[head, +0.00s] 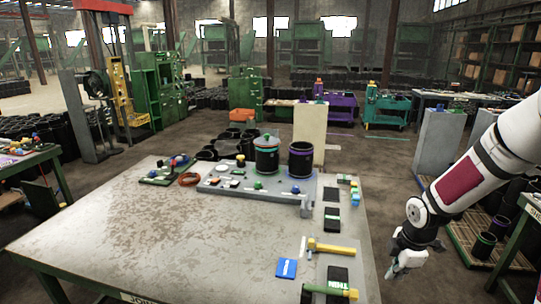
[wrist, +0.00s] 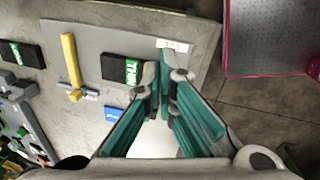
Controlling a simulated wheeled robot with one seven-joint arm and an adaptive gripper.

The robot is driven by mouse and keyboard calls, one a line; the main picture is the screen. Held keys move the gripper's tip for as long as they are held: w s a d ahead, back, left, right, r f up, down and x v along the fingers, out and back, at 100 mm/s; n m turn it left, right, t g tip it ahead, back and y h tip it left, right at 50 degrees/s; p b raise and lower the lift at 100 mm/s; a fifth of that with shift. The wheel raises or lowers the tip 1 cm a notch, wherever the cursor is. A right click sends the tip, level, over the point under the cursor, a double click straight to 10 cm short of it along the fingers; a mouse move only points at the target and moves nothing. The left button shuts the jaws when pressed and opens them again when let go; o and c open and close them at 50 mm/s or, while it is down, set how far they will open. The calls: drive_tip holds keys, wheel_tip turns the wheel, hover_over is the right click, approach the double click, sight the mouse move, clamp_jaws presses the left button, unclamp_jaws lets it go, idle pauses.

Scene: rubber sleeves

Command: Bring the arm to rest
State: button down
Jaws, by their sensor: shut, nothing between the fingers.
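My gripper (head: 404,262) hangs at the end of my white arm, to the right of the worktable (head: 120,230) in the head view.
The table holds a grey tray (head: 215,187) with two black sleeves (head: 300,160), and a blue card (head: 286,268) near the front. A grey pedestal (head: 436,140) and a pallet (head: 462,240) with black sleeves stand to the right. Floor (head: 390,190) shows between table and pallet.

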drive_tip(key=s+a+r+m+t+h+b, duration=0.1)
drive_tip(key=s+a+r+m, duration=0.3)
drive_tip(key=r, duration=0.4)
drive_tip(key=s+a+r+m, duration=0.3)
drive_tip(key=a+r, duration=0.1)
drive_tip(key=r, duration=0.4)
drive_tip(key=s+a+r+m+t+h+b, duration=0.1)
drive_tip(key=s+a+r+m, duration=0.35)
drive_tip(key=r, duration=0.35)
drive_tip(key=s+a+r+m+t+y, duration=0.1)
drive_tip(key=s+a+r+m+y, duration=0.1)
drive_tip(key=s+a, duration=0.4)
drive_tip(key=shift+s+a+r+m, duration=0.15)
drive_tip(key=shift+s+r+m, duration=0.3)
drive_tip(key=shift+s+m, duration=0.7)
drive_tip(key=shift+w, duration=0.15)
